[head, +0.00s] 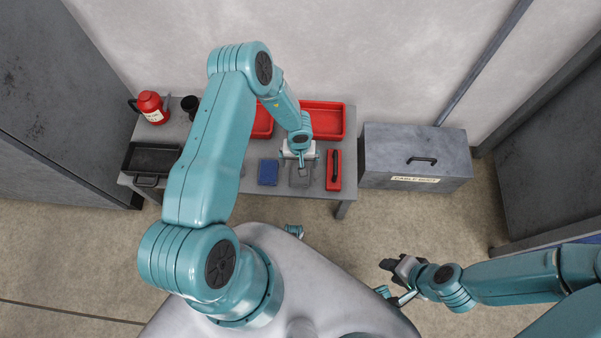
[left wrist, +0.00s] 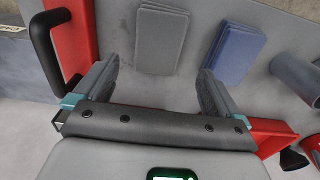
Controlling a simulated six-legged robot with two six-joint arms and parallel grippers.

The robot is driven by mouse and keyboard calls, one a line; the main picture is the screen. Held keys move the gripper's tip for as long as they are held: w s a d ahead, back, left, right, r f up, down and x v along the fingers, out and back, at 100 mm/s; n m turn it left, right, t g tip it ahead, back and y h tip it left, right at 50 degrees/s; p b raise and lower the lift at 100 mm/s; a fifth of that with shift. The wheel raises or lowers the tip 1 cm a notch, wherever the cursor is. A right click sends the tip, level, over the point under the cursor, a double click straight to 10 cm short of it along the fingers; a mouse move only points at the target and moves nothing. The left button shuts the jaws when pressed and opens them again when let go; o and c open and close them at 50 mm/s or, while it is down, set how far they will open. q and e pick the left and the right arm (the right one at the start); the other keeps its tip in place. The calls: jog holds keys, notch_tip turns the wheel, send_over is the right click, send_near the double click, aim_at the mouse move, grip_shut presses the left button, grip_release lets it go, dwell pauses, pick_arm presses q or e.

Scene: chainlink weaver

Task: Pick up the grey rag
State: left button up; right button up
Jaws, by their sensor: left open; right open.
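The grey rag (head: 300,181) lies flat and folded on the grey workbench (head: 230,179). In the left wrist view the grey rag (left wrist: 161,38) lies just beyond and between the fingertips. My left gripper (head: 302,165) is above the rag's back part and hides some of it. In the left wrist view the left gripper (left wrist: 160,70) is open, with nothing between its fingers. My right gripper (head: 396,280) is off to the lower right, away from the bench, open.
A folded blue cloth (head: 268,172) lies left of the rag, and a red item with a black handle (head: 334,170) right of it. Red trays (head: 343,120) stand behind. A black tray (head: 128,158) and red can (head: 151,106) are left. A grey metal box (head: 416,150) is right.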

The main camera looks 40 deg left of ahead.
pick_arm(q)
jog(key=f, duration=0.1)
jog(key=f+b, duration=0.1)
jog(key=f, duration=0.3)
jog(key=shift+w+f+b, duration=0.1)
jog(key=shift+w+b, duration=0.15)
jog(key=shift+b, duration=0.05)
jog(key=c, duration=1.1)
jog(key=shift+c, duration=0.2)
notch_tip(320, 180, up, 20)
jog(key=p, duration=0.7)
